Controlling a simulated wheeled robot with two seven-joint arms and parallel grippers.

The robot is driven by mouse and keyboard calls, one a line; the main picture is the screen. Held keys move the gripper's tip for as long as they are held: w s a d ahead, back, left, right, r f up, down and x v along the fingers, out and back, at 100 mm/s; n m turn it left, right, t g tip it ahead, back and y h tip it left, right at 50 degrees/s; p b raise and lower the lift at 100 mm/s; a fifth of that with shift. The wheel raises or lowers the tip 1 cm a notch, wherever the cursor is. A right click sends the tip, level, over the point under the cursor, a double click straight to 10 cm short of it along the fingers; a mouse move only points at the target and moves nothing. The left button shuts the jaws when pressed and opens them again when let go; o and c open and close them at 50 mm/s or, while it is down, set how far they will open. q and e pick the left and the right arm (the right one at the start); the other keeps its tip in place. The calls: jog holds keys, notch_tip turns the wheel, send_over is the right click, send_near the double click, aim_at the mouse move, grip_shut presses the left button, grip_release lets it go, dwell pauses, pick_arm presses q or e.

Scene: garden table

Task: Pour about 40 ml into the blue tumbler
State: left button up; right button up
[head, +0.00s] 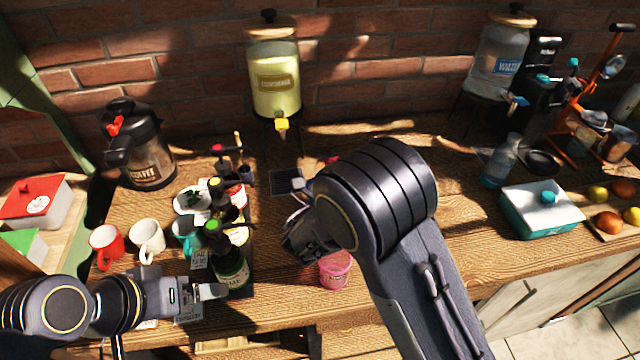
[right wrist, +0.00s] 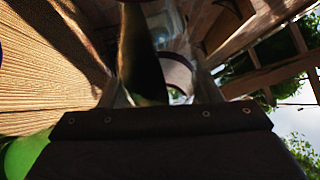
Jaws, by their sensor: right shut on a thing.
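I cannot make out a blue tumbler in the head view; my right arm covers part of the table. A pink tumbler (head: 335,270) stands near the front edge, beside my right gripper (head: 298,238). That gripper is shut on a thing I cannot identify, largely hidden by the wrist. In the right wrist view a dark long shape (right wrist: 140,60) and a pale rounded shape (right wrist: 178,75) show above the gripper body. My left gripper (head: 222,291) is at the front left, by a green-capped dark bottle (head: 232,272); its finger gap is unclear.
Several syrup bottles stand close together left of centre, with mugs (head: 148,238) and a coffee jug (head: 150,165) beyond. A yellow drink dispenser (head: 275,85) and a water dispenser (head: 497,60) stand at the back. A blue glass bottle (head: 497,165) and teal-white box (head: 542,212) are right.

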jog(key=shift+s+d+r, duration=0.1)
jog(key=shift+s+d, duration=0.3)
jog(key=shift+d, duration=0.3)
jog(key=shift+d, duration=0.15)
jog(key=shift+d, duration=0.35)
jog(key=shift+r+p, duration=0.15)
jog(key=shift+p, duration=0.3)
dwell(0.7)
notch_tip(320, 180, down, 2)
jog(key=m+b, duration=0.2)
jog(key=b, duration=0.3)
jog(key=shift+f+g, duration=0.2)
jog(key=shift+g, duration=0.2)
jog(key=shift+w+r, duration=0.1)
jog(key=shift+r, duration=0.2)
jog(key=shift+a+f+m+g+b, duration=0.15)
jog(key=shift+a+m+g+b, duration=0.25)
jog(key=shift+m+b, duration=0.25)
jog(key=shift+w+r+m+p, duration=0.1)
jog(key=shift+r+m+p, duration=0.15)
jog(key=shift+r+p, duration=0.35)
jog(key=shift+f, duration=0.25)
